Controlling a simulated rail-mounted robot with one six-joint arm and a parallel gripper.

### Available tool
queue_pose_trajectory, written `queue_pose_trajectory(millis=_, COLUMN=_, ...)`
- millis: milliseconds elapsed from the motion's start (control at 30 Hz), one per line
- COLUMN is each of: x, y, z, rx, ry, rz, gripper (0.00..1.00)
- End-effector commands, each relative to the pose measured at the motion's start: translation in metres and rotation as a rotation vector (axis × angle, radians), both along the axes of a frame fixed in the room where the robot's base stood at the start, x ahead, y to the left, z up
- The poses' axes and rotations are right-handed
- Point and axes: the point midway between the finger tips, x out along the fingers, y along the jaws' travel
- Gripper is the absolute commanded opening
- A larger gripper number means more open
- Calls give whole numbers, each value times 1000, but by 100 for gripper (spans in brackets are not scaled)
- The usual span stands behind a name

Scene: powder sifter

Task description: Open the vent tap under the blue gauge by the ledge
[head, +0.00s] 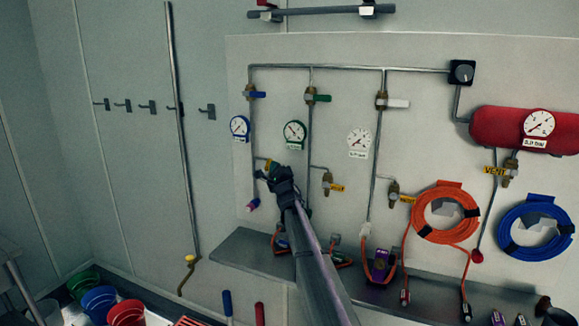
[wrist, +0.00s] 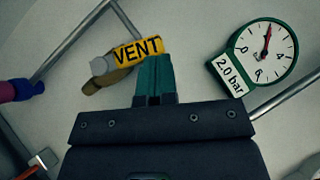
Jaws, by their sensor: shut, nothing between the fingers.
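The blue gauge (head: 239,126) hangs on the left pipe of the panel in the head view. Below it is the vent tap (head: 259,174), a small brass body partly hidden by my gripper (head: 270,168). In the wrist view the vent tap (wrist: 122,78) has a grey metal end and a yellow piece marked VENT (wrist: 137,50) pointing right and slightly up. My gripper (wrist: 154,62) has its teal fingers shut and empty, overlapping the right end of the yellow piece. I cannot tell whether they touch it. The blue gauge is outside the wrist view.
A green gauge (head: 294,133), also in the wrist view (wrist: 262,52), and a white gauge (head: 359,142) are to the right. Similar vent taps (head: 327,184) (head: 394,194) are below them. The grey ledge (head: 225,247) runs below, with hoses and connectors. Buckets (head: 98,302) stand lower left.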

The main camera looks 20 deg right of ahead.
Motion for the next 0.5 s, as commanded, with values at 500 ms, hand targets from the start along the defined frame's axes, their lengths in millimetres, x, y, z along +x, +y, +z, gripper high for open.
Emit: queue_pose_trajectory(millis=500, x=12, y=11, z=14, rx=0, ry=-1, rz=-1, gripper=0)
